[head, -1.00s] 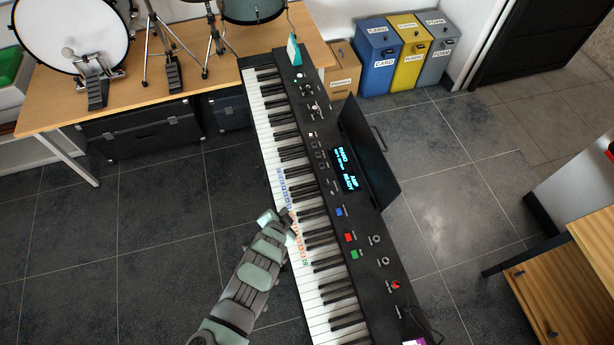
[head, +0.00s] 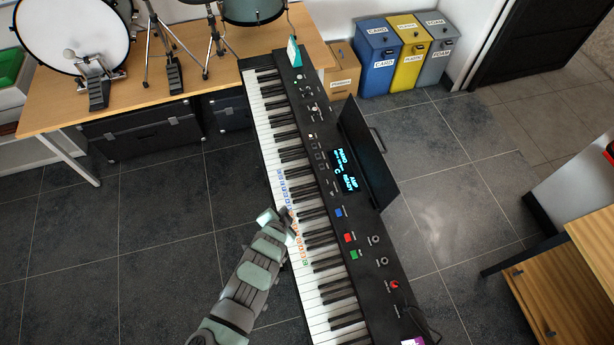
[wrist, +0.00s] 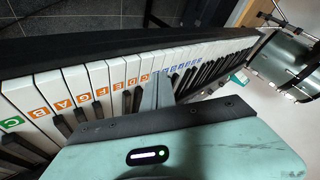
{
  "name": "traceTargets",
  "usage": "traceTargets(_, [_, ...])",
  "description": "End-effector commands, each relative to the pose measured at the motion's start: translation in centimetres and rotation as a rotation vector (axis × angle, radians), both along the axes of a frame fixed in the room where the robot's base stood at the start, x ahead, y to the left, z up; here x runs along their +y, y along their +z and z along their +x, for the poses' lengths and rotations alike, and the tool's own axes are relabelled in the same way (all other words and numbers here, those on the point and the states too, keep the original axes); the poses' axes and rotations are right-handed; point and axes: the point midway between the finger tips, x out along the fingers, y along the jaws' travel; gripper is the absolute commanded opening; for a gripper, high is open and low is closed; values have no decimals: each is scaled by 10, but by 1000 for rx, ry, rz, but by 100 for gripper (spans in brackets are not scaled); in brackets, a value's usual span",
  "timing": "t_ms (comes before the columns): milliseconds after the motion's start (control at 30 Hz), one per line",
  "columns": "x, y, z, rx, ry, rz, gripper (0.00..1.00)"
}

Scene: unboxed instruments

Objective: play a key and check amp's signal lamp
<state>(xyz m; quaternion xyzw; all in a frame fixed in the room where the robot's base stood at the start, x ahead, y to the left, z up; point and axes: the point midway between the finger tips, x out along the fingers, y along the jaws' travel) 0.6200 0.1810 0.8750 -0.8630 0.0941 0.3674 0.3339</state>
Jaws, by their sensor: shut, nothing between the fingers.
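The black keyboard (head: 350,215) runs lengthwise down the head view, its white keys (head: 270,140) on the left side. Blue and orange letter labels mark the middle keys; they also show on the white keys (wrist: 70,90) in the wrist view. My gripper (head: 287,216) is shut and empty, its tip at the labelled keys where blue letters meet orange. In the wrist view the fingertips (wrist: 164,88) meet the keys there and hide part of them. The display (head: 346,172) reads PIANO, AMP READY and a letter like C. I cannot pick out the amp's signal lamp.
Buttons, a blue (head: 338,212), a red (head: 348,238) and a green one (head: 354,254), and several knobs lie right of the keys. A black panel (head: 368,150) stands beside the display. A drum table (head: 130,95) is at upper left.

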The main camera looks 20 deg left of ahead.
Motion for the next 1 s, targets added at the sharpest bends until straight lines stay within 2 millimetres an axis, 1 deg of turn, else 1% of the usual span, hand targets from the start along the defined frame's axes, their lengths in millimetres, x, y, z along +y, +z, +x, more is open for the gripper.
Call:
traceTargets(133, [0,2,0,0,0,0,0])
traceTargets(233, [0,9,0,0,0,0,0])
traceTargets(733, [0,59,0,-2,-1,0,0])
traceTargets(833, [0,62,0,-1,0,0,0])
traceTargets(1000, [0,60,0,-1,-1,0,0])
